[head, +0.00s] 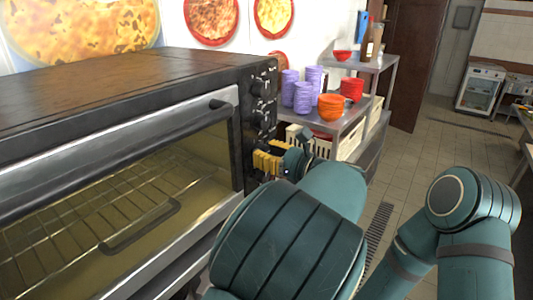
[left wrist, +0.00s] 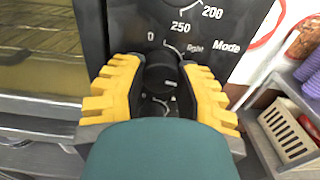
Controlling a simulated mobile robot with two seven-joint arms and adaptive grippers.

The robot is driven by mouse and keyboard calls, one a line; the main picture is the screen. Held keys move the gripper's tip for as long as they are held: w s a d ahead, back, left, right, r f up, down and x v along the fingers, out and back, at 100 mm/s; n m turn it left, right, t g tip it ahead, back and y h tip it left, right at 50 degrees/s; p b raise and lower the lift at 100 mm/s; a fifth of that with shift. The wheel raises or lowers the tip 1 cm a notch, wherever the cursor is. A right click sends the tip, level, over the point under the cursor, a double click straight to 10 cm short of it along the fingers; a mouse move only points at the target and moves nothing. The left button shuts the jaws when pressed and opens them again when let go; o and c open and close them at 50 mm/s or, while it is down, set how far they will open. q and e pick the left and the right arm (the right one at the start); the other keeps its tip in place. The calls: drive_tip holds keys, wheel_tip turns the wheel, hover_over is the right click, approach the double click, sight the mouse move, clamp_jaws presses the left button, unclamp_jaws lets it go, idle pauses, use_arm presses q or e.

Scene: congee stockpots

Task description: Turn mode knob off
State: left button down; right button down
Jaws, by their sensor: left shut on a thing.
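My left gripper (head: 261,160), with yellow ribbed fingers, is at the front control panel of the oven (head: 120,90), low on its right side. In the left wrist view the gripper's two fingers (left wrist: 160,68) stand on either side of a round black knob (left wrist: 160,77) and are shut on it. The word "Mode" is printed on the panel above and to the right of this knob, so I take it as the mode knob. Its lower part is hard to make out. In the head view the gripper hides it. My right gripper is out of view.
More black knobs (head: 258,86) sit higher on the panel. The oven's glass door (head: 130,190) is closed, with a rack inside. To the right, a metal shelf (head: 335,128) holds purple and red-orange stacked bowls, with crates below. Tiled floor is open further right.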

use_arm(q)
drive_tip(key=shift+n, duration=0.3)
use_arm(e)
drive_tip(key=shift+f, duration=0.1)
use_arm(q)
drive_tip(key=n+b, duration=1.4)
drive_tip(key=n, duration=0.5)
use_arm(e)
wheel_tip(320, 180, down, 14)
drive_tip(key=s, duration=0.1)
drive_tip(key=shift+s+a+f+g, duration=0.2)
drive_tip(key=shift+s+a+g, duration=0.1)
use_arm(q)
drive_tip(key=shift+r+n, duration=0.2)
drive_tip(key=shift+n, duration=0.1)
drive_tip(key=c, duration=0.6)
unclamp_jaws()
drive_tip(key=shift+w+f, duration=0.1)
drive_tip(key=shift+w, duration=0.05)
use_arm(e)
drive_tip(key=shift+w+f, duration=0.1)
